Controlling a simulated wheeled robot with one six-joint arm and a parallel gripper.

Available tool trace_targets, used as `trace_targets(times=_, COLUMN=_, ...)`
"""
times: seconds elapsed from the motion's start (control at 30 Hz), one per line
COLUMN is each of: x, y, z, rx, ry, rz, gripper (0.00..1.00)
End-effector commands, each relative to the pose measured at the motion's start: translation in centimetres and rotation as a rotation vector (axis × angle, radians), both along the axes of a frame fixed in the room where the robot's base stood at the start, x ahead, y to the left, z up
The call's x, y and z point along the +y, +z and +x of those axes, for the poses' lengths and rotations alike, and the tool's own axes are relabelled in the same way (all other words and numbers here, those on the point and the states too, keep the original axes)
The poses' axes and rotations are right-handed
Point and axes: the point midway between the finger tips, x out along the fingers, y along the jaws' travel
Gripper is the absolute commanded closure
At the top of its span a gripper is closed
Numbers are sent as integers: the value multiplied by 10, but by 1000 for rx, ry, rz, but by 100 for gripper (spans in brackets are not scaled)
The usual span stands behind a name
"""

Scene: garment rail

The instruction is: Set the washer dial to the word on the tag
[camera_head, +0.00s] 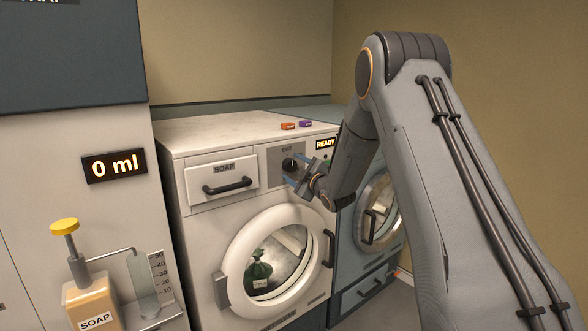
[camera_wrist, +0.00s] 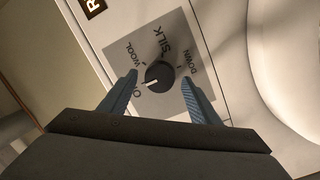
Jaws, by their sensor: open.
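The washer dial (camera_head: 289,163) is a black round knob on a grey panel at the washer's upper right. In the wrist view the dial (camera_wrist: 159,77) shows a white mark turned toward the word OFF; WOOL, SILK and DOWN are also printed around it. My gripper (camera_wrist: 159,75) is open, with one blue finger on each side of the dial; I cannot tell whether they touch it. The white washer (camera_head: 200,240) holds a green bag (camera_head: 258,270) behind its round door. A small pale tag (camera_head: 261,283) on the bag is too small to read.
A lit READY display (camera_head: 325,144) is right of the dial. The SOAP drawer (camera_head: 222,180) is shut. A soap pump (camera_head: 88,290) stands at left under a 0 ml display (camera_head: 114,167). A blue-grey machine (camera_head: 345,235) stands at right.

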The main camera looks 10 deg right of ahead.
Motion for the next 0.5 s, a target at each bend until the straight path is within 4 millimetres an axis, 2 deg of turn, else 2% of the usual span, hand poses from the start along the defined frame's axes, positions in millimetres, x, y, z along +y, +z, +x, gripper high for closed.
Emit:
trace_targets(times=0.1, x=0, y=0, z=0, rx=0, ry=0, rz=0, gripper=45)
trace_targets(times=0.33, x=0, y=0, z=0, rx=0, ry=0, rz=0, gripper=84)
trace_targets(times=0.5, x=0, y=0, z=0, rx=3, ry=0, rz=5, gripper=84)
